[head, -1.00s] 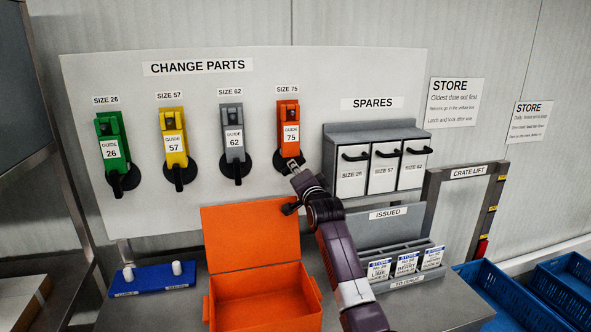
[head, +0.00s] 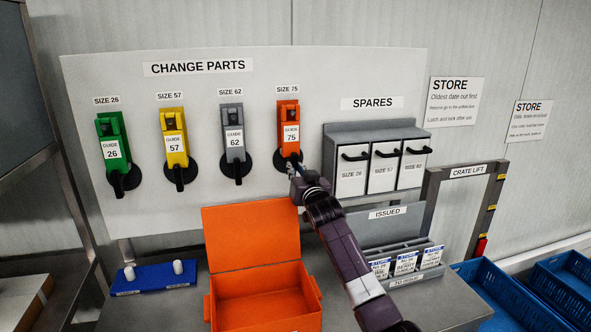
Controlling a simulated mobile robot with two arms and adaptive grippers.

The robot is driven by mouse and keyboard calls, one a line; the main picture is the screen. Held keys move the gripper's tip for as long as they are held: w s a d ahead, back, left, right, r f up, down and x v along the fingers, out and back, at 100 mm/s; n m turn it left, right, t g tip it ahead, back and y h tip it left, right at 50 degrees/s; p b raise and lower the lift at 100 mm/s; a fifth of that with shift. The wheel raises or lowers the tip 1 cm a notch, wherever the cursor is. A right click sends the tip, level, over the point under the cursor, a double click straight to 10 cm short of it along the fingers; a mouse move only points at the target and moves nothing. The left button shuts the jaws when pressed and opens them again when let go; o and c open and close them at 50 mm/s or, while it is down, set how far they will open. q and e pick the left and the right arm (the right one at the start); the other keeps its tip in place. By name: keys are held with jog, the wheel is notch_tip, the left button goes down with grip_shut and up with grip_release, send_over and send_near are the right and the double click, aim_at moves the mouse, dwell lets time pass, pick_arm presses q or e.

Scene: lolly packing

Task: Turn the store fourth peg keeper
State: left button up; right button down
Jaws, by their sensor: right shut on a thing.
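The fourth peg, under the SIZE 75 label, holds an orange guide (head: 289,117) marked 75. Its black round keeper (head: 279,160) sits at the guide's lower end, partly hidden by my gripper. My right gripper (head: 293,167) is at that keeper, shut on it; the fingertips are small and partly hidden. The other pegs hold a green guide (head: 110,130), a yellow guide (head: 172,125) and a grey guide (head: 230,120), each with a black keeper with its handle pointing down. My left gripper is not in view.
An open orange box (head: 207,306) stands on the bench below the pegs. A blue tray (head: 150,280) with two white knobs is to its left. The SPARES drawers (head: 376,130) are just right of my gripper. Blue crates (head: 500,290) stand at the lower right.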

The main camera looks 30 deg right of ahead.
jog(key=shift+f+n, duration=0.1)
jog(key=shift+n, duration=0.8)
jog(key=c, duration=1.9)
grip_release()
jog(key=v, duration=1.2)
